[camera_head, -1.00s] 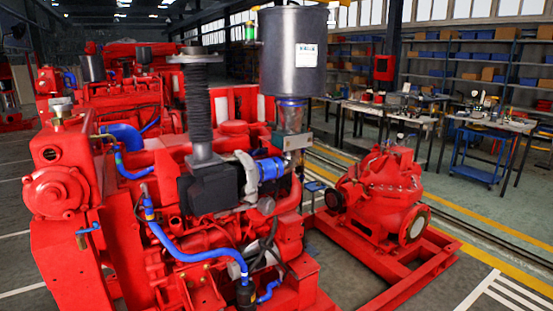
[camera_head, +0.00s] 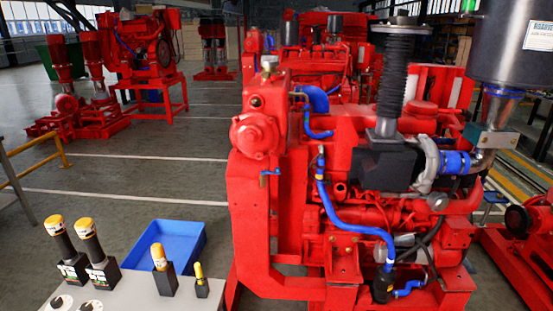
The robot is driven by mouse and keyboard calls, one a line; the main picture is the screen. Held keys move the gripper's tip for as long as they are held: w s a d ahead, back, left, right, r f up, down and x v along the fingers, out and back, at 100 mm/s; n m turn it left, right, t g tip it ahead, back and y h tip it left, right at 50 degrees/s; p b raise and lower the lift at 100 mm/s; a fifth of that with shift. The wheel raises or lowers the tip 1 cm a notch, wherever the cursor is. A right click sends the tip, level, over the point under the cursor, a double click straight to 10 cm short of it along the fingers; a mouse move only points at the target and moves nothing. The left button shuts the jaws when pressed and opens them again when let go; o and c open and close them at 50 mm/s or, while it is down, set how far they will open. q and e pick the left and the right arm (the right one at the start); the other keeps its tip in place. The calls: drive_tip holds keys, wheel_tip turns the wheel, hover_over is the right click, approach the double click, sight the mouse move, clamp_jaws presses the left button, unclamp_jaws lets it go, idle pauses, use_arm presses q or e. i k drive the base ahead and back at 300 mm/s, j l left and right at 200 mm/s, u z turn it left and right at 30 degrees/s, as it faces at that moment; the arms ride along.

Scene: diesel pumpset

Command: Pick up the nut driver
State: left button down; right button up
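Several tools with yellow-topped handles stand upright in black holders on a light grey table top (camera_head: 130,295) at the lower left of the head view. Two larger tools (camera_head: 65,238) (camera_head: 92,243) stand at the left. A medium tool (camera_head: 160,258) and a smaller tool (camera_head: 199,274) stand to their right. I cannot tell which one is the nut driver, as their lower ends are hidden in the holders. Neither of my grippers is in view.
An empty-looking blue tray (camera_head: 190,240) sits behind the tools. The large red diesel engine (camera_head: 350,200) stands close to the table's right. A yellow railing (camera_head: 40,172) is at the left. Open floor (camera_head: 150,185) lies beyond the table.

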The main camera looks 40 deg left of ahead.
sight(160, 260)
drive_tip(key=u, duration=2)
